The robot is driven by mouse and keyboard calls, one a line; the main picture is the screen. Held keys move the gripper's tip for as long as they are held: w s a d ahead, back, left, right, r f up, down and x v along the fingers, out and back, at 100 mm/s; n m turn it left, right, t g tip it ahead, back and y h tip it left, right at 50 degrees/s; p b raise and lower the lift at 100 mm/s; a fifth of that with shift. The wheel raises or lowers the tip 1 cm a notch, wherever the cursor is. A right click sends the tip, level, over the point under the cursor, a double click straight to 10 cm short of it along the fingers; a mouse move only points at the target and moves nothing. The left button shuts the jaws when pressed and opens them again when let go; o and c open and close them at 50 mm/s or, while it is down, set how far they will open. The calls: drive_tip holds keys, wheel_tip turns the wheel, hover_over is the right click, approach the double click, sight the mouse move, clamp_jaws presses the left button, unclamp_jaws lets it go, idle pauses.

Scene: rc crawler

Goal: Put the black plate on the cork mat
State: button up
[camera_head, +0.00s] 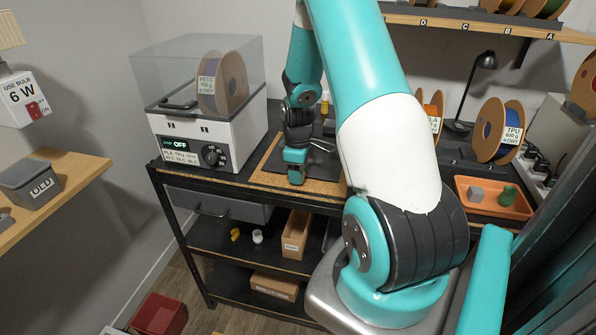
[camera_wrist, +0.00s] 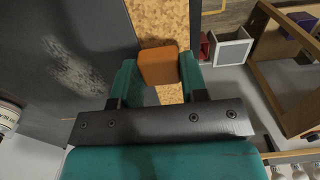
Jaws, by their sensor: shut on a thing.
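The black plate (camera_wrist: 100,40) fills the left of the wrist view as a dark sheet with a worn grey patch. An orange tab (camera_wrist: 158,64) meets its edge. My gripper (camera_wrist: 163,72) is shut on this tab, one teal finger on each side. The cork mat (camera_wrist: 165,18) shows beyond and beneath the tab. In the head view my gripper (camera_head: 296,174) points down over the left part of the cork mat (camera_head: 268,179). The plate (camera_head: 322,158) shows dark over the mat, partly hidden by my arm. I cannot tell whether it touches the mat.
A filament dryer (camera_head: 205,135) with a clear lid stands left of the mat. An orange tray (camera_head: 470,207) with small items, a blue spool (camera_head: 497,130) and a black lamp (camera_head: 485,62) stand at the right. Shelves with wooden boxes (camera_head: 296,232) lie below the bench top.

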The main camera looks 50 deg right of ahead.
drive_tip(key=shift+f, duration=0.25)
drive_tip(key=o, duration=1)
drive_tip(key=shift+o, duration=0.2)
wheel_tip(320, 180, up, 12)
drive_tip(key=b, duration=0.2)
drive_tip(key=w+a+r+t, duration=0.15)
drive_tip(key=a+r, duration=0.25)
drive_tip(key=a, duration=0.8)
drive_tip(key=s+a+r+y, duration=0.1)
drive_tip(key=s+a, duration=0.4)
drive_tip(key=a, duration=0.3)
drive_tip(key=s+a+r+n+g+y, duration=0.1)
drive_tip(key=s+a+r, duration=0.1)
drive_tip(key=s+a, duration=0.4)
drive_tip(key=s+a+r+n+y, duration=0.1)
drive_tip(key=s+a, duration=0.4)
drive_tip(key=a, duration=0.7)
drive_tip(key=shift+s+a+r+y, duration=0.2)
drive_tip(key=shift+s+r+y, duration=0.15)
drive_tip(key=shift+r+y, duration=0.35)
